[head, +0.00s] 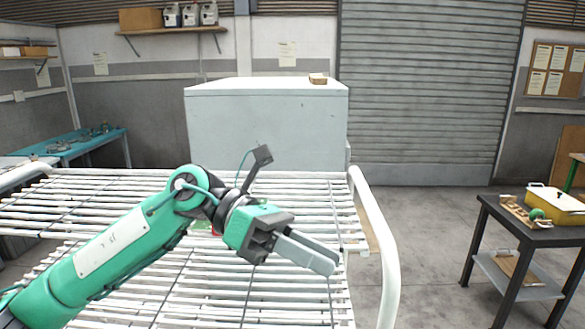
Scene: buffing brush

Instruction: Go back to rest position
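My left arm comes in from the lower left over the white wire rack (170,285). Its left gripper (328,262) is above the right part of the rack, pointing right and slightly down. Its two grey fingers lie close side by side, and I see nothing held between them. My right gripper is not in view. A small brown object (318,78) lies on top of the pale grey cabinet (265,125) behind the rack; it is too small to identify as a brush.
The rack's curved white rail (388,260) stands right of the gripper. A dark table (550,236) at the right holds a yellow container (555,204) and small items. A blue table (75,146) stands at the far left. Open floor lies between rack and dark table.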

